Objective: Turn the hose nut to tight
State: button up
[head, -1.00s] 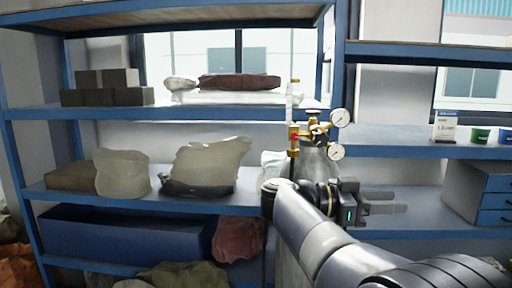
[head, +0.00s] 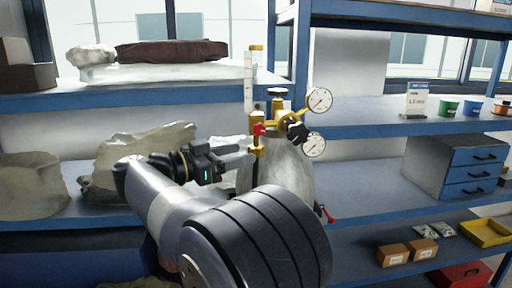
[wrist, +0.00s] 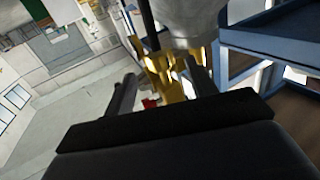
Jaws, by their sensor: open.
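A grey gas cylinder (head: 285,172) carries a brass regulator (head: 278,112) with two round gauges (head: 319,100) and a clear upright flow tube (head: 248,82). Below the red knob (head: 259,129) is a brass fitting (head: 257,149) that looks like the hose nut; its turn position cannot be told. My gripper (head: 243,155) is open and empty, pointing right, with its fingertips close to this fitting. In the wrist view, the brass parts (wrist: 166,78) show between and beyond my gripper's fingers (wrist: 160,82), with the red knob (wrist: 148,103) near the left finger. Contact cannot be told.
Blue shelves stand behind, with pale sacks (head: 140,152) to the left of the cylinder. A grey drawer box (head: 450,165), small pots (head: 447,108) and cardboard boxes (head: 392,255) are on the right shelves. The shelf right of the cylinder has free room.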

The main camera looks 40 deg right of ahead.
aim_at(257, 146)
jog(key=d, duration=0.5)
jog(key=shift+s+d+p, duration=0.4)
jog(key=c, duration=1)
jog(key=shift+o, duration=0.2)
